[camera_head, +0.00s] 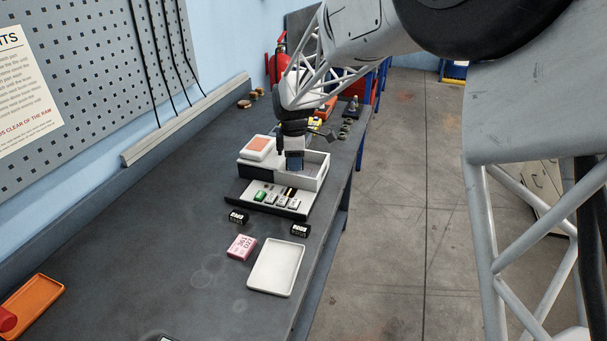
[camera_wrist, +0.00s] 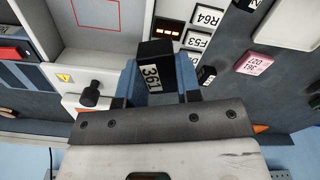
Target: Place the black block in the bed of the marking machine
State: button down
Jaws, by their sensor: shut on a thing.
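My gripper (camera_head: 295,164) is over the marking machine (camera_head: 247,172), above its white-walled bed. In the wrist view, its blue fingers (camera_wrist: 158,84) are shut on a black block (camera_wrist: 154,52) with a white label reading 361. The machine's white bed (camera_wrist: 120,28) lies beyond the block in the wrist view, with a red square outline partly in view at the upper left. I cannot tell how high the block is above the bed floor. In the head view the gripper hides most of the block and part of the bed.
A black knob (camera_wrist: 90,94) stands beside the bed. Two dark labelled blocks (camera_head: 237,216) (camera_head: 300,230), a pink box (camera_head: 241,247) and an empty white tray (camera_head: 275,268) lie in front of the machine. An orange tray (camera_head: 38,296) is at the lower left. Bare bench lies between.

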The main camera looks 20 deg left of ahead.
jog(key=w+r+n, duration=0.2)
jog(key=w+n, duration=0.6)
jog(key=n, duration=0.5)
jog(key=shift+w+a+n, duration=0.15)
jog(key=shift+w+n, duration=0.25)
send_over(303, 173)
jog(key=shift+s+f, duration=0.1)
jog(key=shift+f, duration=2.35)
jog(key=shift+f, duration=0.15)
jog(key=shift+f, duration=2.4)
jog(key=shift+f, duration=0.1)
